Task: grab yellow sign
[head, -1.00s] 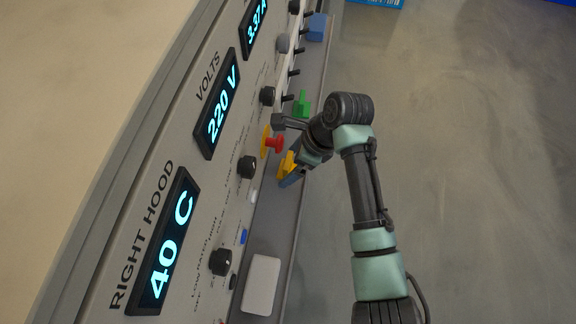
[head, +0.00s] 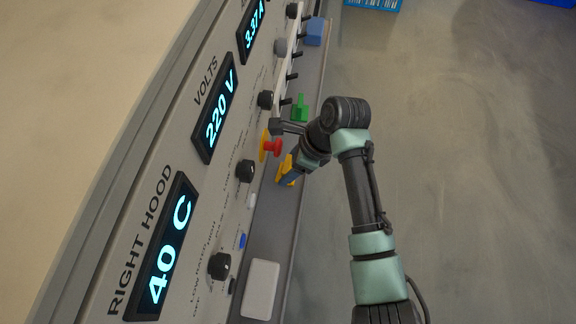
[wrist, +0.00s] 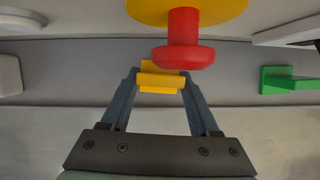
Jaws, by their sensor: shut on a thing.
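The yellow sign (wrist: 160,78) is a small yellow piece between the two fingers of my gripper (wrist: 160,88) in the wrist view. My gripper is shut on it, just below the red button in that view. In the head view the yellow sign (head: 284,170) shows at the end of my gripper (head: 289,178), over the grey ledge (head: 277,215) along the front of the panel. The fingers cover part of the sign. I cannot tell whether it touches the ledge.
A red mushroom button (head: 272,147) on a yellow disc sticks out close to my gripper. A green piece (head: 300,108) and a blue block (head: 315,32) sit farther along the ledge. A white plate (head: 261,288) lies nearer. Black knobs (head: 245,171) project from the panel.

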